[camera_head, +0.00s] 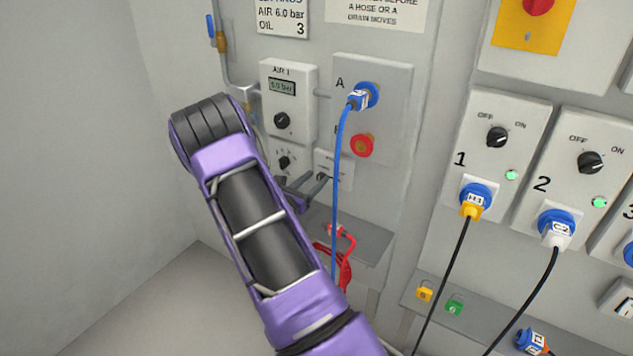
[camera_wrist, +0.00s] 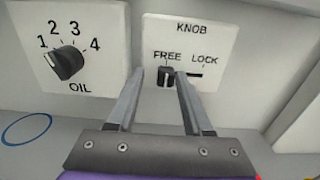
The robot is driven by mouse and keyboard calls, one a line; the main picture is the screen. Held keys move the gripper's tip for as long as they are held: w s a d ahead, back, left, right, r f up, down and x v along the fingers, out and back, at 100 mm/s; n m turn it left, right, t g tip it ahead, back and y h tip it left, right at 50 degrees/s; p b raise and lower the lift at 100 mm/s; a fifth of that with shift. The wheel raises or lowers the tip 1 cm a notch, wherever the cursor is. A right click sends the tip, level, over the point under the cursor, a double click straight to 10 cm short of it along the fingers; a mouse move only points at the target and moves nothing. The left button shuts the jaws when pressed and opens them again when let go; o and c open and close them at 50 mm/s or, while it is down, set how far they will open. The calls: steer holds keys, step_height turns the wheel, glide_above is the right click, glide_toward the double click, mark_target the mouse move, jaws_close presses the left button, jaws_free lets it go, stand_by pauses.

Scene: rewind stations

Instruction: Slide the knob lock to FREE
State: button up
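The knob lock is a white plate marked KNOB (camera_wrist: 215,45), with FREE on the left and LOCK on the right. Its small black slider (camera_wrist: 166,77) sits under FREE, and the dark slot shows bare under LOCK. My gripper (camera_wrist: 160,78) is open, with one finger on each side of the slider. A gap shows left of the slider; the right finger is closer to it, and I cannot tell whether it touches. In the head view the lock plate (camera_head: 345,168) is partly hidden behind my gripper (camera_head: 314,180).
The OIL dial (camera_wrist: 66,63) is on the plate just left, its pointer toward 1. In the head view, the AIR 1 unit (camera_head: 289,95) is above. A blue hose (camera_head: 341,150) hangs close to the right of my gripper. A small grey shelf (camera_head: 365,240) is below.

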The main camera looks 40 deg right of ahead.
steer(key=shift+s, duration=0.15)
steer(key=p+v, duration=0.1)
steer(key=v, duration=1.6)
steer(key=shift+a, duration=0.15)
